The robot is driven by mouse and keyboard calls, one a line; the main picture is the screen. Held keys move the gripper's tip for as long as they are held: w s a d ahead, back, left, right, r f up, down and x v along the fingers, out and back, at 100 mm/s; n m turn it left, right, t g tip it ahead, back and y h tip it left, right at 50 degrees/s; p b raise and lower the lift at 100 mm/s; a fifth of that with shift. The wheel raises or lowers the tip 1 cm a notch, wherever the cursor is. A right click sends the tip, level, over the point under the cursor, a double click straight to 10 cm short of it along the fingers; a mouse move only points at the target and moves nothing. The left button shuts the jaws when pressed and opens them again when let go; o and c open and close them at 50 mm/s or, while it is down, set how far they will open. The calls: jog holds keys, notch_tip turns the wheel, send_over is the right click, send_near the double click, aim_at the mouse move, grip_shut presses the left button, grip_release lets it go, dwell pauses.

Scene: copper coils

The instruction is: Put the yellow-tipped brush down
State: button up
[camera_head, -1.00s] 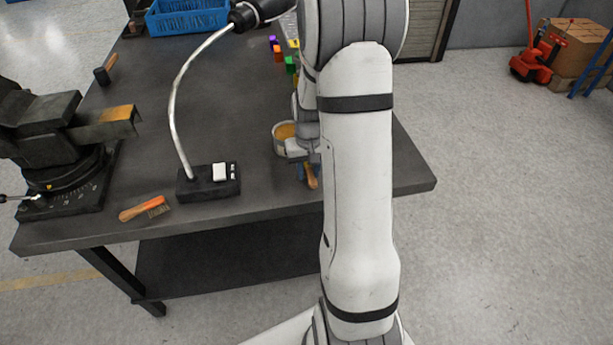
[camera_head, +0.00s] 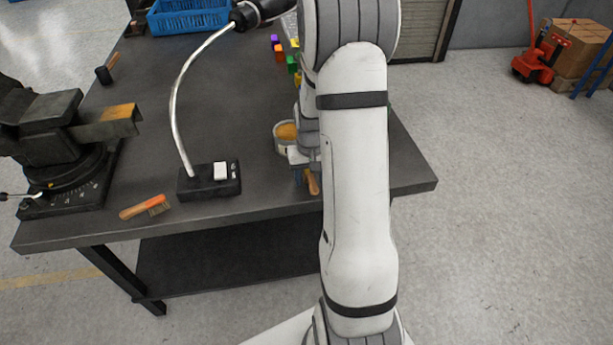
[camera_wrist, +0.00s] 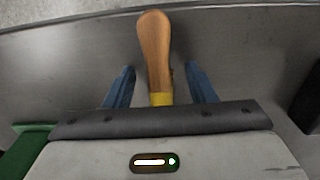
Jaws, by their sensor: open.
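The yellow-tipped brush shows in the wrist view as a wooden handle (camera_wrist: 153,50) with a yellow band (camera_wrist: 161,98) near my gripper's body; its other end is hidden. My gripper (camera_wrist: 160,82) is open, its two blue fingers on either side of the brush with visible gaps. In the head view, the brush's handle (camera_head: 313,184) pokes out below my gripper (camera_head: 300,164), close to the front edge of the dark workbench (camera_head: 265,197). My arm hides much of that spot. The handle appears to lie at the bench top, but I cannot tell whether it touches.
A tin with orange-yellow contents (camera_head: 287,133) stands just behind my gripper. A lamp base (camera_head: 209,181), another brush (camera_head: 146,207) and a vise (camera_head: 55,150) are to the left. Coloured blocks (camera_head: 279,50) and a blue crate (camera_head: 188,16) lie farther back. Bench between lamp and tin is clear.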

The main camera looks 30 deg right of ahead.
aim_at(310, 174)
notch_tip(310, 174, up, 12)
jog(key=s+a+r+n+t, duration=0.1)
jog(key=s+a+r, duration=0.3)
jog(key=s+a, duration=0.3)
jog(key=s+a+r+n+t, duration=0.1)
jog(key=s+a+r+n, duration=0.1)
jog(key=s+a+r, duration=0.2)
jog(key=s+a, duration=0.3)
jog(key=s, duration=0.3)
jog(key=shift+s+a+r+t, duration=0.3)
jog(key=shift+s+a+r, duration=0.05)
jog(key=shift+s+a, duration=0.05)
